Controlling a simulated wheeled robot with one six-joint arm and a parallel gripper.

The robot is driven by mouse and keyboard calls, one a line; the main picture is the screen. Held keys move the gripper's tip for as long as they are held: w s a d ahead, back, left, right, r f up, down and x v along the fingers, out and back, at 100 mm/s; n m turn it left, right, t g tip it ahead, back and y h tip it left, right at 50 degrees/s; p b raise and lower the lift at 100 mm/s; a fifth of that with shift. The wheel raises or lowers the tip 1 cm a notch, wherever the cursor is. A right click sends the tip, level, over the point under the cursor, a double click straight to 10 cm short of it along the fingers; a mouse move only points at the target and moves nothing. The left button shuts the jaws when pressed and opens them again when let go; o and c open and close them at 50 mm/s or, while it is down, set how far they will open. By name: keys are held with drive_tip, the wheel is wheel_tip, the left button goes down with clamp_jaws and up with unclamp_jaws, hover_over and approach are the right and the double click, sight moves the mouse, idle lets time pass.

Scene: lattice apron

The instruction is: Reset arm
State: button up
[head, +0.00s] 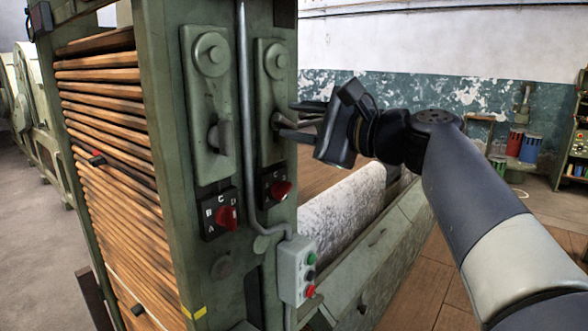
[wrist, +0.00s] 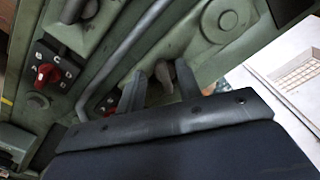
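My gripper (head: 292,117) is at the right-hand green lever plate (head: 271,75) on the machine's end post. In the wrist view, my gripper (wrist: 162,72) has its two dark fingers apart, one on each side of a small grey lever (wrist: 164,82). Gaps show between lever and fingers, so it does not look clamped. In the head view the fingers partly hide this lever. My dark and pale grey arm reaches in from the lower right.
A left lever plate (head: 211,80), red rotary switches (head: 227,217) and a push-button box (head: 297,271) crowd the post. A metal conduit (head: 245,120) runs between the plates. Wooden slats (head: 105,130) fill the left side.

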drive_tip(key=v, duration=0.9)
drive_tip(key=x, duration=0.4)
drive_tip(key=p+x, duration=0.1)
drive_tip(key=x, duration=0.6)
drive_tip(key=shift+w+a+r, duration=0.25)
drive_tip(key=shift+a, duration=0.05)
drive_tip(key=shift+d+r+m+p, duration=0.2)
drive_tip(key=shift+r+m+p, duration=0.05)
drive_tip(key=shift+m+p, duration=0.85)
drive_tip(key=m+p, duration=0.3)
drive_tip(key=shift+w+d+r, duration=0.15)
drive_tip(key=shift+w+r, duration=0.05)
drive_tip(key=shift+w, duration=0.05)
drive_tip(key=shift+w+d+f+m+p, duration=0.1)
drive_tip(key=shift+m+p, duration=0.7)
drive_tip(key=shift+m, duration=0.1)
